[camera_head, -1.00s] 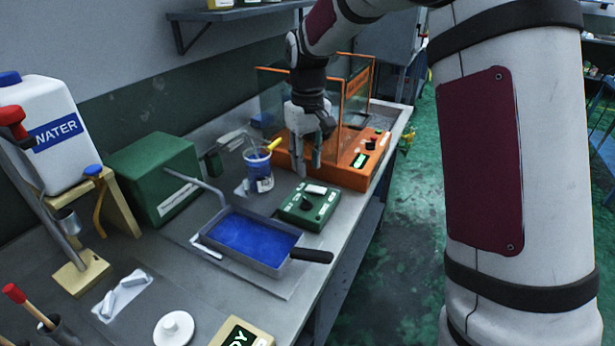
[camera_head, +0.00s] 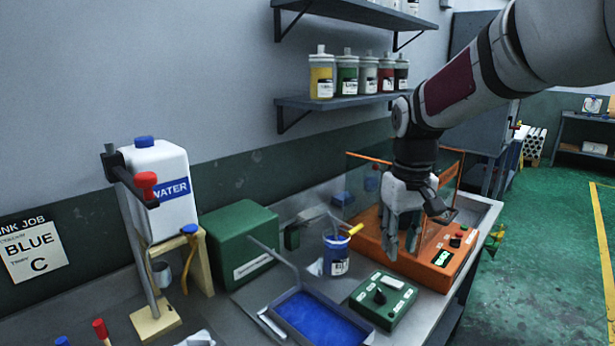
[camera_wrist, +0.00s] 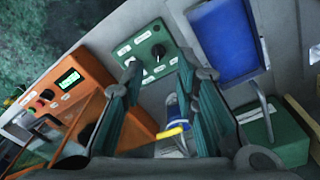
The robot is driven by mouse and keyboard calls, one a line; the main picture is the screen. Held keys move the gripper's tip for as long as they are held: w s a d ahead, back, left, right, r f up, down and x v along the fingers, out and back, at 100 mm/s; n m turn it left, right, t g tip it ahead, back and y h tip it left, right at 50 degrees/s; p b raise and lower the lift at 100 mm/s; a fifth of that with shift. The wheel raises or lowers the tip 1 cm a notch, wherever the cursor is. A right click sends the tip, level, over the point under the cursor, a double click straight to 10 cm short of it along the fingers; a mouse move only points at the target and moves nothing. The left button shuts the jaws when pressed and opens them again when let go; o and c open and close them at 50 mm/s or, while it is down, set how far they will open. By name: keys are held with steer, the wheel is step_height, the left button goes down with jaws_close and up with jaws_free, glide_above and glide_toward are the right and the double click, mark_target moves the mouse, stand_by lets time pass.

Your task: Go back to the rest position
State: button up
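My gripper (camera_head: 402,252) hangs pointing down over the front left of the orange machine (camera_head: 462,258) in the head view. Its two fingers are apart with nothing held between them, as the wrist view also shows (camera_wrist: 158,66). My arm reaches in from the upper right. A blue-and-white cup (camera_head: 336,258) with a yellow-handled tool stands to the left of the gripper, apart from it. In the wrist view the cup (camera_wrist: 174,112) shows beyond the open fingers.
A green control box (camera_head: 384,303) and a tray of blue liquid (camera_head: 318,322) lie at the bench front. A green box (camera_head: 238,240) and water jug (camera_head: 162,190) stand left. Shelves with jars (camera_head: 347,72) hang above. The green floor (camera_head: 540,240) at right is clear.

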steer(key=s+r+m+t, duration=0.1)
steer(key=s+r, duration=0.2)
steer(key=s, duration=0.4)
steer(key=s+r+t, duration=0.1)
steer(key=s+r, duration=0.3)
steer(key=s, duration=0.3)
steer(key=s+f+m+t+p, duration=0.1)
steer(key=s+f, duration=0.1)
steer(key=s, duration=1.2)
steer(key=shift+d+p, duration=0.2)
steer(key=shift+p, duration=0.15)
